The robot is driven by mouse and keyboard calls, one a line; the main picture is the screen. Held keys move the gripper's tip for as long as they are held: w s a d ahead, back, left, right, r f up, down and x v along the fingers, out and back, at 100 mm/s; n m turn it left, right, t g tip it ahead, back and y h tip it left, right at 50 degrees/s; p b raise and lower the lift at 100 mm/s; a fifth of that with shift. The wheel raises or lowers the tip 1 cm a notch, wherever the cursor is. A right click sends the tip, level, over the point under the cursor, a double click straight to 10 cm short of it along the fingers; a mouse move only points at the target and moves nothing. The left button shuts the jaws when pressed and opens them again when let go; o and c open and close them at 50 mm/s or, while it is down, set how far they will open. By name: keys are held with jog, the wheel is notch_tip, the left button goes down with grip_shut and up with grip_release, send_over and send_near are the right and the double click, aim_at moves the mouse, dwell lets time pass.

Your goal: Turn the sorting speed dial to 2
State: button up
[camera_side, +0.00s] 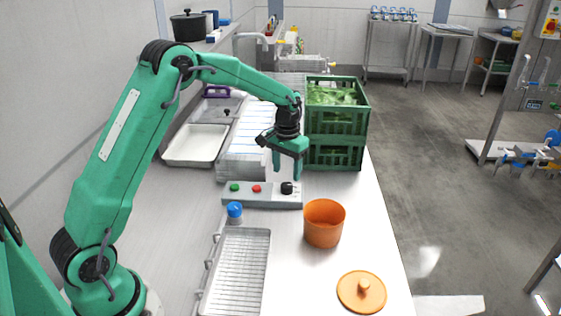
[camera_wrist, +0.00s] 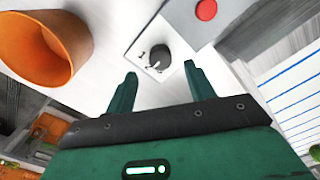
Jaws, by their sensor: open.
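The sorting speed dial (camera_side: 287,188) is a black round knob at the right end of a grey control panel (camera_side: 262,202). In the wrist view the dial (camera_wrist: 159,56) has a white pointer mark on its near edge and small numbers around it. I cannot tell which number it points to. My gripper (camera_side: 285,172) points down just above the dial in the side view. In the wrist view my gripper (camera_wrist: 160,73) is open and empty, its fingertips to either side of the dial's near edge. I cannot tell whether they touch it.
A red button (camera_side: 257,189) and a green button (camera_side: 235,188) sit left of the dial. Green crates (camera_side: 335,127) with leafy greens stand behind it. An orange pot (camera_side: 324,224), its lid (camera_side: 362,291) and a wire tray (camera_side: 238,272) are nearer.

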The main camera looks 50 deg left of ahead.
aim_at(286, 186)
jog(key=shift+r, duration=1.45)
jog(key=shift+r, duration=0.1)
jog(key=shift+s+d+r, duration=0.1)
jog(key=shift+s+r, duration=0.05)
jog(key=shift+r, duration=0.05)
jog(key=s+d+r+m+t, duration=0.1)
jog(key=s+d+r+t, duration=0.3)
jog(key=s+r, duration=0.85)
jog(key=s+d, duration=0.2)
jog(key=s, duration=0.6)
jog(key=s+d+m+t, duration=0.1)
jog(key=s+d, duration=0.1)
jog(key=s, duration=0.7)
jog(key=shift+t, duration=0.3)
